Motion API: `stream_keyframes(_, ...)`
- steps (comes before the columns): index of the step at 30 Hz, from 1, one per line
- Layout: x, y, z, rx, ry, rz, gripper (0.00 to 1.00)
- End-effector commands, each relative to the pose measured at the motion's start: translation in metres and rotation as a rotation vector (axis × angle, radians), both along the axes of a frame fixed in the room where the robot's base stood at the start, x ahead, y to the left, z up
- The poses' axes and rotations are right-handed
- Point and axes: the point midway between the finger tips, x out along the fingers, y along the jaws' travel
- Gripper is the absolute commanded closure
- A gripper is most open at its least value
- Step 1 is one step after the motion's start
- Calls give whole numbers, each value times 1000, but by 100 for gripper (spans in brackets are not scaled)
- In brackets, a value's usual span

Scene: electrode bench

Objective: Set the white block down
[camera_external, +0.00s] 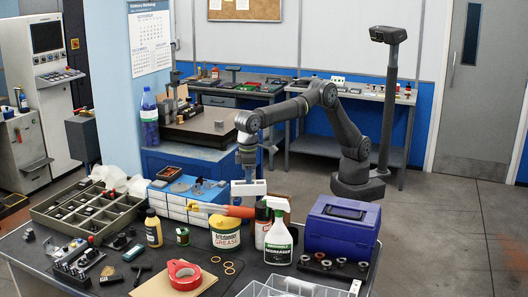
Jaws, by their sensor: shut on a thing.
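The white block (248,187) is a wide, pale piece below the end of my arm, in the middle of the picture. My gripper (247,174) points down and is shut on the block. The block appears roughly level, behind the white grease tub (225,233) and to the right of the white and blue drawer unit (178,199). Whether its underside touches anything is not clear, since the crowded items around it hide what lies beneath. The fingertips are too small to make out in detail.
A white spray bottle (279,236), an orange-red can (263,222) and a purple toolbox (341,226) stand close to the right. A divided tray (88,208) lies at left. Red tape (184,275) lies in front. A patch of dark bench (205,262) shows near the tape.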

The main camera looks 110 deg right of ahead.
Motion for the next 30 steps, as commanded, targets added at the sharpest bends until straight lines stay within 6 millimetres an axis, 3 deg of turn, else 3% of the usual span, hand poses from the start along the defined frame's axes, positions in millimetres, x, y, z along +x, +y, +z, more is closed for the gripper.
stream_keyframes(11, -13, 72, 12, 2, -2, -180, 100)
stream_keyframes(15, -21, 92, 4, 0, 0, -226, 100)
stream_keyframes(24, -31, 109, -14, 1, -1, -240, 100)
stream_keyframes(30, -16, 99, -10, 2, -3, -209, 100)
